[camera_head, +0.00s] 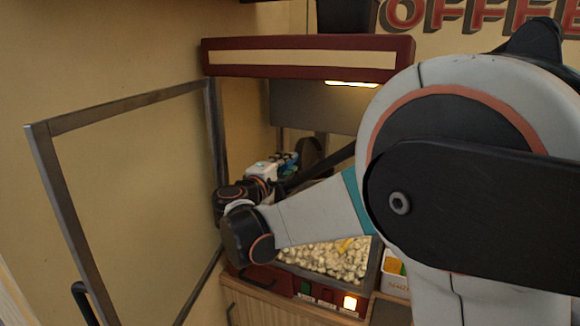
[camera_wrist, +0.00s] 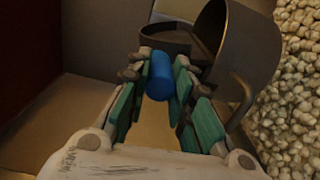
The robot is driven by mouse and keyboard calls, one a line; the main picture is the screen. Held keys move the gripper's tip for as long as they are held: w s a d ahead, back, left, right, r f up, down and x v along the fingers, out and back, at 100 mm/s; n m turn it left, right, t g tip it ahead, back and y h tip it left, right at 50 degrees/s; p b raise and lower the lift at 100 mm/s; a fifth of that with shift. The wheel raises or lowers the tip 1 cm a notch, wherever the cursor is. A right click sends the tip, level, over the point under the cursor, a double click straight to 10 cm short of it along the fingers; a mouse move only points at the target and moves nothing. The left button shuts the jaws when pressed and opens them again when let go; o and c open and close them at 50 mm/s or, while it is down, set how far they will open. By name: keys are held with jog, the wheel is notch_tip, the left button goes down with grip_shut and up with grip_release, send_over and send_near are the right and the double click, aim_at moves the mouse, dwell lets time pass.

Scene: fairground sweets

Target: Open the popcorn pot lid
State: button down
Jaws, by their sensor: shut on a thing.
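The popcorn pot (camera_wrist: 240,50) is a dark metal vessel with a curved handle, at the upper right of the wrist view. A flat dark piece that looks like its lid (camera_wrist: 160,40) lies beside it, at the far side of the fingers. A blue cylinder (camera_wrist: 160,75), seemingly the lid's handle, sits between the green finger pads. My gripper (camera_wrist: 160,88) is shut on this blue handle. In the head view my gripper (camera_head: 292,160) is inside the popcorn machine, next to the dark round pot (camera_head: 311,152). My arm hides part of the machine.
Popcorn (camera_head: 325,260) covers the machine's floor, with a yellow thing on it. The glass door (camera_head: 50,170) stands swung open to the left. The red-topped cabinet (camera_head: 300,43) frames the opening. A lit button (camera_head: 350,302) is on the front panel.

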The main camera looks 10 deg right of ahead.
jog(key=n, duration=0.1)
jog(key=a+n, duration=0.1)
jog(key=shift+w+a+f+n, duration=0.1)
jog(key=shift+w+f+n, duration=0.2)
jog(key=shift+w+n, duration=0.1)
jog(key=shift+w+a+f+n+b, duration=0.2)
jog(key=shift+a+f+n+b, duration=0.05)
jog(key=shift+n, duration=0.55)
jog(key=shift+w+a+f+n+b, duration=0.15)
jog(key=shift+a+f+n+b, duration=0.1)
jog(key=shift+n, duration=0.55)
jog(key=c, duration=1.4)
grip_release()
jog(key=shift+o, duration=0.2)
jog(key=v, duration=1.2)
